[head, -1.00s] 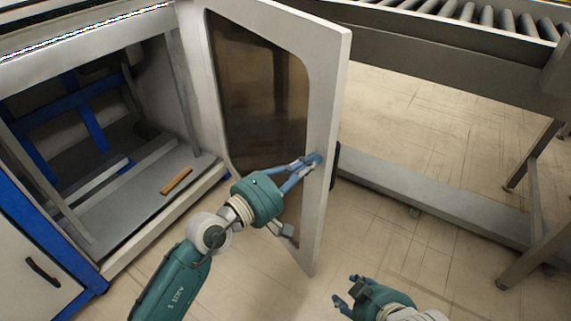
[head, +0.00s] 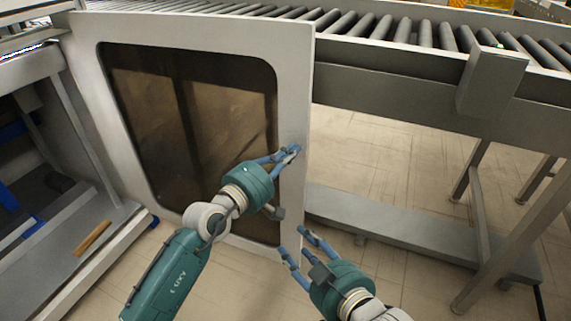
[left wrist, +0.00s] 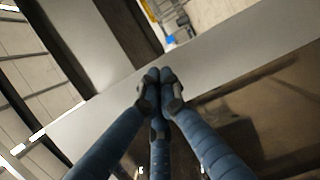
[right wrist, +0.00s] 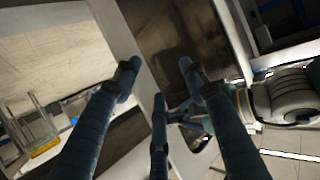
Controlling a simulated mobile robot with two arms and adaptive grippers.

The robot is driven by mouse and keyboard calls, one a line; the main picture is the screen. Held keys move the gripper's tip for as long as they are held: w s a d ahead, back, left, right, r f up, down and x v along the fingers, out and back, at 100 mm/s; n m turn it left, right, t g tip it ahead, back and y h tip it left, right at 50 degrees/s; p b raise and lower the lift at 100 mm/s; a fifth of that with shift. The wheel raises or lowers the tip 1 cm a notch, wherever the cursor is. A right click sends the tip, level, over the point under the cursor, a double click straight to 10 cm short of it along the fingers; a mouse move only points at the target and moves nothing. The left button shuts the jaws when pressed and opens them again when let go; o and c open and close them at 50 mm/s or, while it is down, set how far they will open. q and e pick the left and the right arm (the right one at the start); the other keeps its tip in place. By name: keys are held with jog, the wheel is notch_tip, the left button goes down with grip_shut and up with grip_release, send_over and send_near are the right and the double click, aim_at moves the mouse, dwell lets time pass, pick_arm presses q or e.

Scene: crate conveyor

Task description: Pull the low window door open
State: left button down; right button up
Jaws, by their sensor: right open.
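The low window door (head: 292,105) stands wide open, hinged at the cabinet on the left. It has a pale grey frame and a dark window pane (head: 205,130). My left gripper (head: 293,152) is at the frame's inner face near the free edge; in the left wrist view its fingertips (left wrist: 160,78) are together with nothing visible between them, against or very near the frame (left wrist: 225,58). My right gripper (head: 292,242) is open and empty, low by the door's lower free corner. The right wrist view shows its spread fingers (right wrist: 157,70) facing the frame and pane. The door's outer side is hidden.
A roller conveyor (head: 400,75) runs behind the door, with legs and a low grey beam (head: 400,220) beyond the free edge. The open cabinet (head: 85,215) at left holds a small wooden piece (head: 92,238). Bare floor shows in front.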

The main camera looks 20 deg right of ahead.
jog(key=shift+w+r+t+y, duration=0.15)
jog(key=shift+w+r+t, duration=0.3)
jog(key=shift+r, duration=0.35)
jog(key=shift+w+r+t+y, duration=0.15)
jog(key=shift+w+r+t, duration=0.25)
jog(key=shift+r, duration=0.4)
